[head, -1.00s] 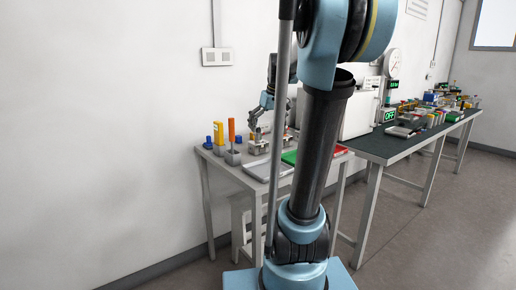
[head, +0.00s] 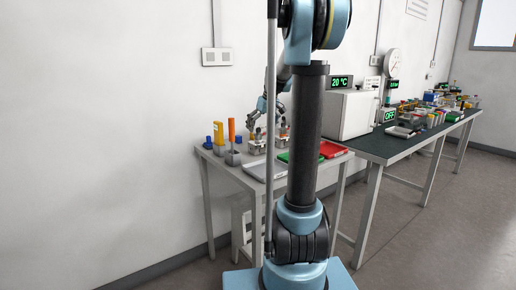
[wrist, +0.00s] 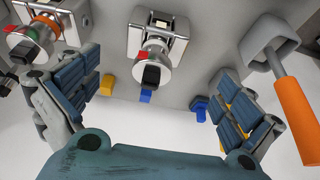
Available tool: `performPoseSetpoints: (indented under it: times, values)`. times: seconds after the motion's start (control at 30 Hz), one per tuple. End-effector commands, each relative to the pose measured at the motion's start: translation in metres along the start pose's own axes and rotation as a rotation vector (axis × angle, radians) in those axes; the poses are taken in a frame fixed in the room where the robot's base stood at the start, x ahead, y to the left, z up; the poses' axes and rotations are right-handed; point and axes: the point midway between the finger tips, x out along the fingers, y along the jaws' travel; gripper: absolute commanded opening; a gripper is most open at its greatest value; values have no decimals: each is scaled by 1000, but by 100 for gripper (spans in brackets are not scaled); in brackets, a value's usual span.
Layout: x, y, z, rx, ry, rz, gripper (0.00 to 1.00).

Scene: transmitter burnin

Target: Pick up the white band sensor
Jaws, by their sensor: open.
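In the wrist view a metal cylindrical sensor (wrist: 152,66) with a black end and a small red tab sits in a silver block between my fingers. Its band looks pale, but I cannot tell surely that it is white. A second sensor (wrist: 35,36) with orange and green bands sits in a similar block at the upper left. My gripper (wrist: 158,85) is open and empty, its fingers apart on either side of the middle sensor and not visibly touching it. In the head view my gripper (head: 254,120) is small, over the fixtures on the near table.
An orange-handled tool (wrist: 296,105) stands in a grey holder close to the right finger. Blue and yellow pieces lie beyond. On the table are a grey tray (head: 256,171), a green tray (head: 284,157) and a red tray (head: 331,149).

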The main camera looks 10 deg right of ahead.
Motion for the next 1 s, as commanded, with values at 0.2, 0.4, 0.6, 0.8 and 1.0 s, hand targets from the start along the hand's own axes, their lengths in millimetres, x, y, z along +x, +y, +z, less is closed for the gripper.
performPoseSetpoints:
  times: [0.2, 0.4, 0.6, 0.8, 1.0]
  values:
    - [33, 0, 0, 0, 0, 0, 100]
    - [44, 0, 0, 0, 0, 0, 100]
    - [65, 6, 1, 1, 0, 0, 100]
    - [88, 8, 2, 0, 0, 0, 100]
    - [94, 8, 2, 0, 0, 0, 100]
